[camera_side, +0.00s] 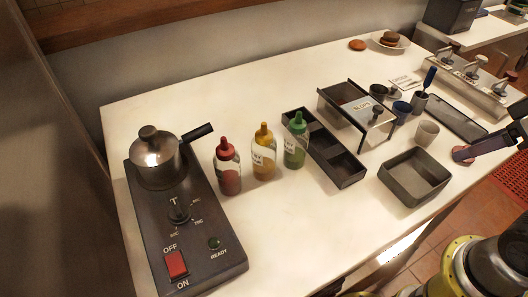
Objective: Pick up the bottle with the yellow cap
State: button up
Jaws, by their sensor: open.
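The bottle with the yellow cap (263,155) stands upright on the white counter, the middle one of three squeeze bottles. It has a clear body with yellowish contents and a pale label. A red-capped bottle (228,168) stands to its left and a green-capped bottle (295,141) to its right, with small gaps between. My gripper (488,134) is at the right edge of the view, partly cut off by the frame. It is open and far to the right of the bottles, with no bottle in it.
A control panel with a silver pot (156,158) is on the left. A dark divided tray (340,167) is close right of the green-capped bottle. A square pan (412,178) and a cup (427,132) lie between the tray and my gripper. The counter in front of the bottles is clear.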

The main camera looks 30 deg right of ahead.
aim_at(255, 150)
jog(key=shift+o, duration=0.6)
jog(key=w+a+r+t+y, duration=0.1)
jog(key=w+a+r+t, duration=0.3)
jog(key=w, duration=0.5)
jog(key=w+a+r+t+y, duration=0.1)
jog(key=w+a+r+t, duration=0.3)
jog(key=w, duration=0.5)
jog(key=s+a+f+n+y, duration=0.2)
jog(key=a+f+n, duration=0.2)
jog(key=a+f, duration=1.2)
jog(key=shift+g, duration=0.4)
jog(key=x, duration=1.3)
jog(key=shift+w+a+r, duration=0.2)
jog(key=shift+a+r, duration=0.15)
jog(key=shift+a, duration=0.1)
